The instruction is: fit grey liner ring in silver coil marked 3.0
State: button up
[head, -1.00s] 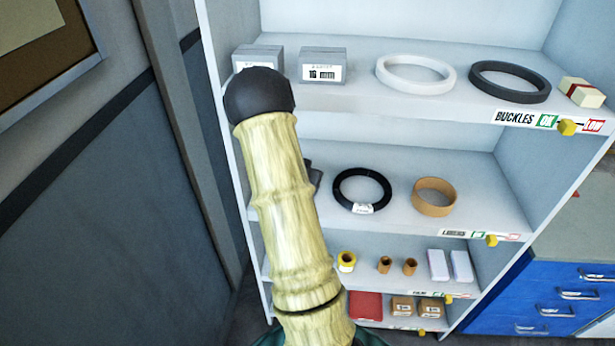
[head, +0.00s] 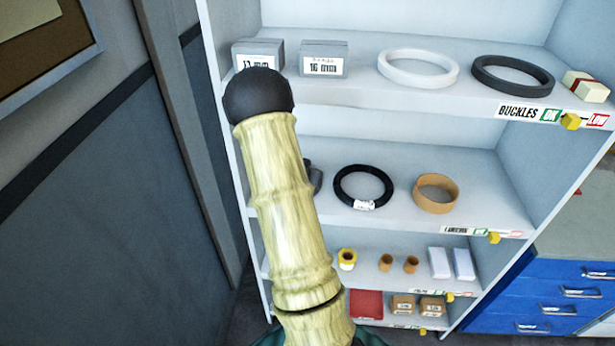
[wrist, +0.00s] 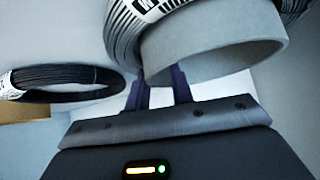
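In the wrist view the grey liner ring (wrist: 215,48) is large and close, tilted just above my gripper (wrist: 160,85). A silver wire coil (wrist: 122,35) with a white label shows behind and around its upper side. The label is cut off, so I cannot read the size. I cannot tell if the ring is inside the coil or only against it. My two dark fingers stand apart with a pale gap between them; their tips meet the ring's lower edge. In the head view my arm hides the gripper, and only a grey piece shows beside it.
A black coil (head: 340,190) lies on the middle shelf, also left in the wrist view (wrist: 60,82). A tan ring (head: 436,195) is beside it. The upper shelf (head: 400,98) holds a white ring (head: 417,70), a dark ring (head: 512,78) and grey boxes.

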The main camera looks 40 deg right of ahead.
jog(key=shift+s+f, duration=0.15)
jog(key=shift+s, duration=0.15)
jog(key=p+v, duration=0.3)
jog(key=v, duration=1.4)
jog(key=shift+r, duration=0.35)
jog(key=shift+w, duration=0.15)
jog(key=a+n+y, duration=0.6)
jog(key=a, duration=1)
jog(key=s+a+r+n+g+y, duration=0.1)
jog(key=s+a+n, duration=0.5)
jog(key=s+a, duration=0.3)
jog(key=shift+a+r+n+g+y, duration=0.15)
jog(key=shift+n+g+y, duration=0.15)
jog(key=shift+n+y, duration=0.1)
